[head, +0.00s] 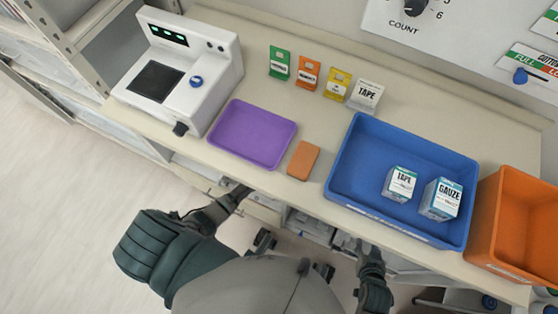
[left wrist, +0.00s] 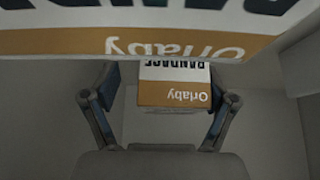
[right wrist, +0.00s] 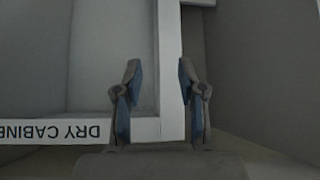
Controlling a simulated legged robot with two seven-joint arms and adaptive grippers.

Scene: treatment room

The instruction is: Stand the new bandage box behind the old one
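Two white-and-brown bandage boxes show upside down in the left wrist view; I cannot tell which is old or new. One bandage box (left wrist: 150,38) is very close and fills the top of the picture. The other bandage box (left wrist: 175,92) shows smaller and lower, between the fingers of my left gripper (left wrist: 162,75). These fingers are spread, with a visible gap on the left side of that box. My right gripper (right wrist: 159,68) is open and empty, its fingers before a white cabinet frame (right wrist: 170,60). In the head view, my right gripper (head: 367,252) is below the counter edge. Neither bandage box shows there.
The counter (head: 230,182) holds a purple tray (head: 245,150), a blue bin (head: 350,170) with tape and gauze boxes, and a white device (head: 215,85). An orange bin (head: 500,215) stands at the right. A "dry cabinet" label (right wrist: 60,131) marks the cabinet. Clear floor lies left.

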